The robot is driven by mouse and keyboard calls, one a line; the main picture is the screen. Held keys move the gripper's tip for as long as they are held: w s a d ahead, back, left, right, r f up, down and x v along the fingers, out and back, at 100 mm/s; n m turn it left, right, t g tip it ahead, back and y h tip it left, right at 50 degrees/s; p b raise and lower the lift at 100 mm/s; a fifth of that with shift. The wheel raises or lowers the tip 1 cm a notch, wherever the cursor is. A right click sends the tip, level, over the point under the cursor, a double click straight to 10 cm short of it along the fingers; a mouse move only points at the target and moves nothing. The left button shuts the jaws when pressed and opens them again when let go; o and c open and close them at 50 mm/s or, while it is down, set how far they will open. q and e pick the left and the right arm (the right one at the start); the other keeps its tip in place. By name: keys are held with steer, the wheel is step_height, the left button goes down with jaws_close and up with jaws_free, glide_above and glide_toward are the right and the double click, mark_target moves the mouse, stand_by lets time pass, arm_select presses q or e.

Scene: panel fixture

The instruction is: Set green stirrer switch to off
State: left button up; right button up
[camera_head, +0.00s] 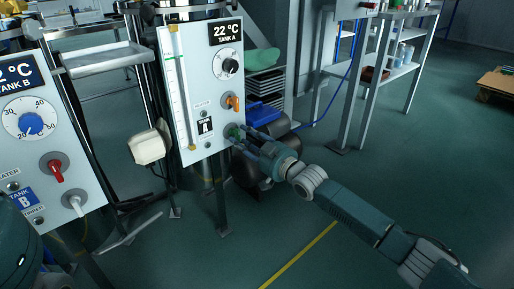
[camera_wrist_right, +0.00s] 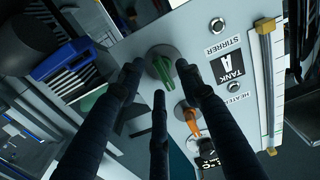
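The green stirrer switch (camera_head: 235,130) sits low on the Tank A panel (camera_head: 197,70), below the orange switch (camera_head: 234,102). In the right wrist view the green switch (camera_wrist_right: 164,71) shows between my fingers on a round grey base, near the "STIRRER" label (camera_wrist_right: 223,48). My right gripper (camera_head: 237,139) is at the switch, its fingers pointing at the panel. In the wrist view its three fingers (camera_wrist_right: 159,80) are spread around the green handle, with gaps visible. I cannot tell whether any finger touches it. My left gripper is not in view.
The orange heater switch (camera_wrist_right: 191,120) is close beside my fingers. The Tank B panel (camera_head: 50,130), with red and white switches, stands at left. A white box (camera_head: 150,146) is left of Tank A. A shelf (camera_head: 385,70) stands behind at right. The floor at right is mostly clear.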

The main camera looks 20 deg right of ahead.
steer(key=v, duration=0.9)
steer(key=shift+s, duration=0.25)
steer(key=shift+d, duration=0.1)
